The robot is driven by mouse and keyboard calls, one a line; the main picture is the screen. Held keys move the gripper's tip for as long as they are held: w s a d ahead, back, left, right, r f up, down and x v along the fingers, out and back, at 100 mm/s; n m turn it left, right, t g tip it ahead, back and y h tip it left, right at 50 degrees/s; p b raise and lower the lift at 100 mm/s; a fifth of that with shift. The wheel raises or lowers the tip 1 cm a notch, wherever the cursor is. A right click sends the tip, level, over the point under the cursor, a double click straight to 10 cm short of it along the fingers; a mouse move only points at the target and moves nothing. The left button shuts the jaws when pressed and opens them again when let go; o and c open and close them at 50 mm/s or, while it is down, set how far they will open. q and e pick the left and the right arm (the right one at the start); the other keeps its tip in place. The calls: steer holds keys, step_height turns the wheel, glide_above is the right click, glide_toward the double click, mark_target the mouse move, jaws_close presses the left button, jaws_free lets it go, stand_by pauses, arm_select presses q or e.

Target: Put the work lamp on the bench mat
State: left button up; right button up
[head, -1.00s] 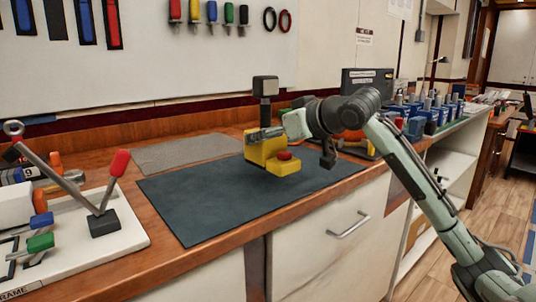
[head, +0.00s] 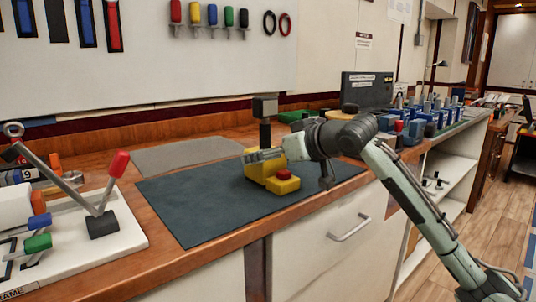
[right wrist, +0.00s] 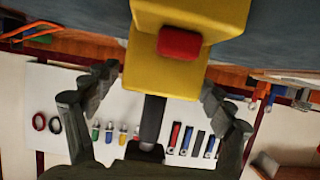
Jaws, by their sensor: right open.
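The work lamp (head: 283,186) has a yellow base with a red button, a dark post and a grey head. It stands upright on the dark bench mat (head: 205,215), toward its right part. My right gripper (head: 262,155) is at the lamp's post, just above the yellow base. In the right wrist view the lamp (right wrist: 162,65) shows upside down, and my right gripper (right wrist: 160,82) is open with a finger apart on each side of the post. My left gripper is not in view.
A white board with levers (head: 75,245) stands at the left of the wooden bench. A grey mat (head: 185,153) lies behind the dark one. Several blue units (head: 430,120) and a dark box (head: 366,88) stand at the right. The mat's left half is clear.

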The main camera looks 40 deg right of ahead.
steer(key=shift+r, duration=0.15)
steer(key=shift+s, duration=0.25)
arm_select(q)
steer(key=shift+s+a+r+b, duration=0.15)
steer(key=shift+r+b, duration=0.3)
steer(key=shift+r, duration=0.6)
arm_select(e)
steer(key=a+v, duration=0.1)
steer(key=v, duration=1)
steer(key=shift+s+d, duration=0.25)
steer(key=shift+d, duration=0.2)
